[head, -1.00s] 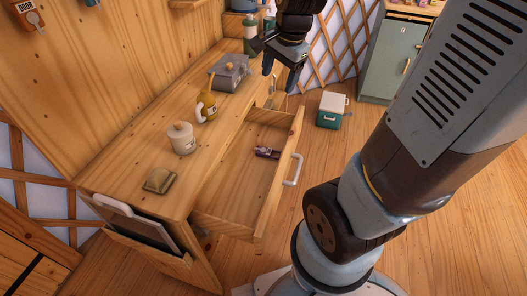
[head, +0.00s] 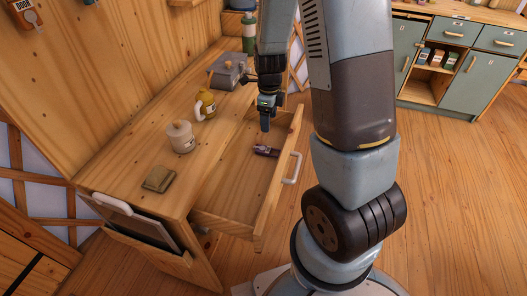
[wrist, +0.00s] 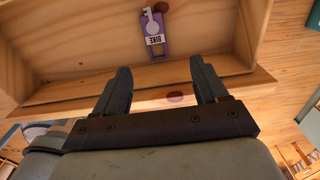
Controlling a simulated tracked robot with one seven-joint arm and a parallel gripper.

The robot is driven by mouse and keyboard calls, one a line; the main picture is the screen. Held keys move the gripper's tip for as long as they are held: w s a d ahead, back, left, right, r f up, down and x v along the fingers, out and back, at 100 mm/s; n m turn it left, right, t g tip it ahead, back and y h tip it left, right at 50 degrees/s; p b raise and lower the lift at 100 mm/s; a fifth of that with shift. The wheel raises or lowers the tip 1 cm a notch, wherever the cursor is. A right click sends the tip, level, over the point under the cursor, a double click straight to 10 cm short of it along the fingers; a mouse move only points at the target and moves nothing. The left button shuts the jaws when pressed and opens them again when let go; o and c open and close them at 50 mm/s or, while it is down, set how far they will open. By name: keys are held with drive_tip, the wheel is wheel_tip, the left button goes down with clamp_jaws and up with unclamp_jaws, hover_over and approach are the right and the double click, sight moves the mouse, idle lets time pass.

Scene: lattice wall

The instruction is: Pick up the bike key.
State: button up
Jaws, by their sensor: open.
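The bike key (wrist: 154,32) lies in the open drawer (head: 228,205). In the wrist view it is a pale key on a purple tag with a white label reading "BIKE". In the head view the key (head: 266,151) is a small dark purple shape on the drawer floor. My gripper (head: 265,126) is above the far part of the drawer, close to the key. In the wrist view my gripper (wrist: 163,78) has its two fingers apart with nothing between them, and the key lies beyond the fingertips.
The drawer's front with its white handle (head: 291,167) stands to the right of the key. The floor to the right is clear.

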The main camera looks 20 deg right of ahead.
hover_over(268, 150)
drive_tip(key=f, duration=0.5)
drive_tip(key=w+f, duration=0.1)
drive_tip(key=f, duration=0.1)
drive_tip(key=shift+d+f, duration=0.2)
drive_tip(key=shift+f, duration=0.2)
drive_tip(key=f, duration=0.4)
drive_tip(key=shift+s+a, duration=0.15)
drive_tip(key=shift+s, duration=0.25)
drive_tip(key=shift+f, duration=0.65)
drive_tip(key=shift+c, duration=0.3)
drive_tip(key=c, duration=1.1)
